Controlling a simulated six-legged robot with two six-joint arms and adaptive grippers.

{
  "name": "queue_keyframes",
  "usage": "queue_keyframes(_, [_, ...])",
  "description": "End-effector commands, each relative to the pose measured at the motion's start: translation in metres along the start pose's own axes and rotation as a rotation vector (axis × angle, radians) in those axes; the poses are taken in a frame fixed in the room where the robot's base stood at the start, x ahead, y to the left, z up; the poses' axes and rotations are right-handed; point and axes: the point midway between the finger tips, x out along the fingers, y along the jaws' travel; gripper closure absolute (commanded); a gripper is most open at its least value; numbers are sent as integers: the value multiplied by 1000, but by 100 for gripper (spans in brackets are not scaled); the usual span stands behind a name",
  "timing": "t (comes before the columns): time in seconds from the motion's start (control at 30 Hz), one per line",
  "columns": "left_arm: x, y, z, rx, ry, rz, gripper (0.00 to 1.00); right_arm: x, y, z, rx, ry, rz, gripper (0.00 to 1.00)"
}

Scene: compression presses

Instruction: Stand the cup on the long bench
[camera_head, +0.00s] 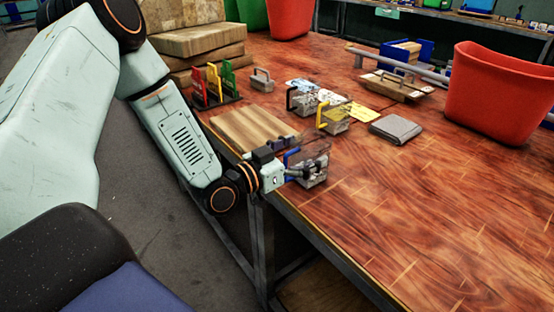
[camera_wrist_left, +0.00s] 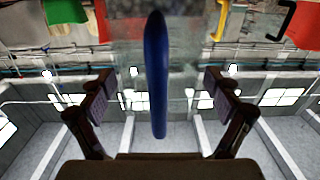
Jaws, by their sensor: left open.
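In the left wrist view the blue handle (camera_wrist_left: 156,75) lies between the two spread fingers of the left gripper (camera_wrist_left: 162,95), with a gap on each side. My right gripper is not in view.
A pale wooden board (camera_head: 252,134) lies just behind my left gripper. A grey folded pad (camera_head: 396,129) and a red bin (camera_head: 500,92) stand to the right. A coloured rack (camera_head: 214,85) is at the back left. The bench's near-right surface is clear.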

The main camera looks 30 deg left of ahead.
Motion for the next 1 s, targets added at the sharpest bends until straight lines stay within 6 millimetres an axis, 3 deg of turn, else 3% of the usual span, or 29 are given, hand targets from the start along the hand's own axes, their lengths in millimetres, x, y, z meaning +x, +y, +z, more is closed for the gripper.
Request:
queue_keyframes(0.7, [-88,0,-3,-2,0,-4,10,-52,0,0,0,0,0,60])
queue_keyframes(1.0, [-105,0,-1,1,2,0,10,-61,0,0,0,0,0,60])
